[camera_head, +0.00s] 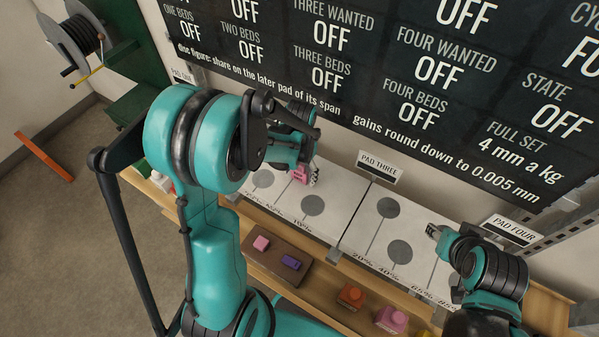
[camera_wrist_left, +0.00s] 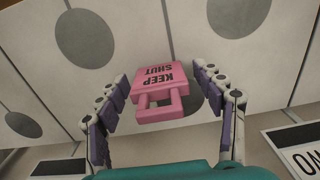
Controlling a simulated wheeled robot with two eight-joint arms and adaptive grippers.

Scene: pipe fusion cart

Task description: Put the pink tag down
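The pink tag (camera_wrist_left: 160,84) is padlock-shaped and reads "KEEP SHUT". In the left wrist view it lies over the white panel, partly covering a grey disc (camera_wrist_left: 203,97). In the head view the tag (camera_head: 300,174) shows just below my left gripper (camera_head: 303,165), on the panel left of the PAD THREE sign. My left gripper is open, its fingers on either side of the tag with a narrow gap at each side. My right gripper (camera_head: 434,231) is over the panel near PAD FOUR, away from the tag; its opening is unclear.
The white panel (camera_head: 345,195) has several grey discs and lines. PAD THREE (camera_head: 379,166) and PAD FOUR (camera_head: 513,231) signs stand at its back edge. A brown tray (camera_head: 271,264) in front holds pink and purple blocks. Orange (camera_head: 352,296) and pink (camera_head: 391,319) blocks sit farther right.

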